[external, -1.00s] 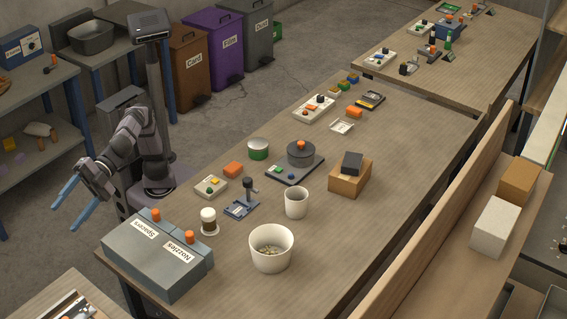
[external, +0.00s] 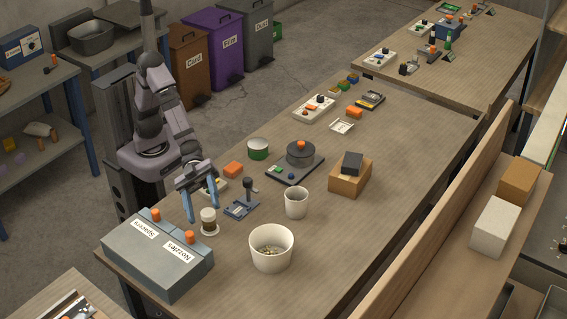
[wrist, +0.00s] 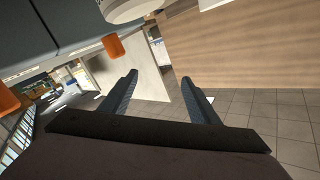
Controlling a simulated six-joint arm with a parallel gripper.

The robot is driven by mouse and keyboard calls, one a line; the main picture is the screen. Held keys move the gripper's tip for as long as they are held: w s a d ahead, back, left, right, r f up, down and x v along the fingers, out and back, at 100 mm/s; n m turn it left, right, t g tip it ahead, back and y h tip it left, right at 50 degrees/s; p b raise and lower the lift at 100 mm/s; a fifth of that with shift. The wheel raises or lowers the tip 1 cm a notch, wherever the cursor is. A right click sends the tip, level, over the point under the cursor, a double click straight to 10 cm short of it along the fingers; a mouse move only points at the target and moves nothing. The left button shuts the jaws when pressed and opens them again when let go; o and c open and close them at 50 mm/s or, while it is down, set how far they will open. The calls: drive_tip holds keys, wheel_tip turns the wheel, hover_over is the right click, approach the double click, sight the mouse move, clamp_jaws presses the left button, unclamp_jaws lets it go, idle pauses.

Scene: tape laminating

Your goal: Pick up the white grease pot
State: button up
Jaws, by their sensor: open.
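A small white pot with a brown band (external: 208,221) stands upright on a white disc at the near left of the table. A white-topped tin with a green side (external: 258,149) stands further back. I cannot tell from the pictures which is the grease pot. My gripper (external: 202,206) is open, its blue fingers pointing down beside and partly over the brown-banded pot; whether they touch it cannot be told. In the wrist view my gripper (wrist: 160,80) is empty between its fingers. A pale round thing (wrist: 124,8) is cut off at the top there.
A grey bin with two lids and orange knobs (external: 150,266) stands close on the left. A blue-grey stand (external: 241,207), white cup (external: 296,204) and white bucket (external: 271,252) stand to the right. The table's right front is clear.

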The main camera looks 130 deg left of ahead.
sight(209, 222)
drive_tip(key=s+a+f+n+g+p, duration=0.1)
drive_tip(key=s+a+f+n+p, duration=0.1)
drive_tip(key=s+a+f+n+g+y+p, duration=0.1)
drive_tip(key=s+a+f+p, duration=0.1)
drive_tip(key=a+f, duration=0.1)
drive_tip(key=s+a+f+n+g+y+p, duration=0.1)
drive_tip(key=s+a+f+n, duration=0.1)
drive_tip(key=a+f, duration=0.1)
drive_tip(key=shift+s+f+n+g+p, duration=0.1)
drive_tip(key=shift+f+n+g+p, duration=0.1)
drive_tip(key=shift+n+g+p, duration=0.15)
drive_tip(key=shift+p+x, duration=0.6)
drive_tip(key=shift+x, duration=3.15)
drive_tip(key=shift+s+d+r, duration=0.1)
drive_tip(key=shift+d+r, duration=0.05)
drive_tip(key=shift+d, duration=0.05)
drive_tip(key=c, duration=1.2)
